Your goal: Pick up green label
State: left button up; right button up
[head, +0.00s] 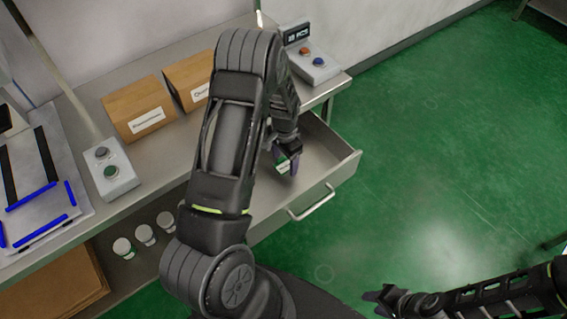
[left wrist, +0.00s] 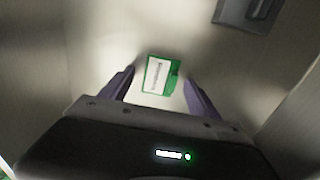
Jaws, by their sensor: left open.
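The green label (left wrist: 174,82) is a small green piece with a white printed panel, lying on the metal floor of the open drawer. In the left wrist view it lies between the two fingers of my left gripper (left wrist: 158,92), which stand apart on either side of it. In the head view the green label (head: 283,167) shows partly beside the fingers of my left gripper (head: 287,163), inside the drawer. I cannot tell whether the fingers touch it. My right gripper (head: 392,300) is at the bottom right, over the floor, away from the drawer; its jaw state is unclear.
The open drawer (head: 345,168) has walls around my left gripper and a front handle (head: 312,203). A dark object (left wrist: 248,12) lies in the drawer. Two cardboard boxes (head: 138,108) and button boxes (head: 110,172) stand on the table. Several white bottles (head: 123,247) stand below.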

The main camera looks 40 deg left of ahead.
aim_at(284, 165)
pick_arm(q)
jog(key=c, duration=1.4)
notch_tip(284, 165, up, 18)
jog(key=b, duration=0.1)
dwell(0.7)
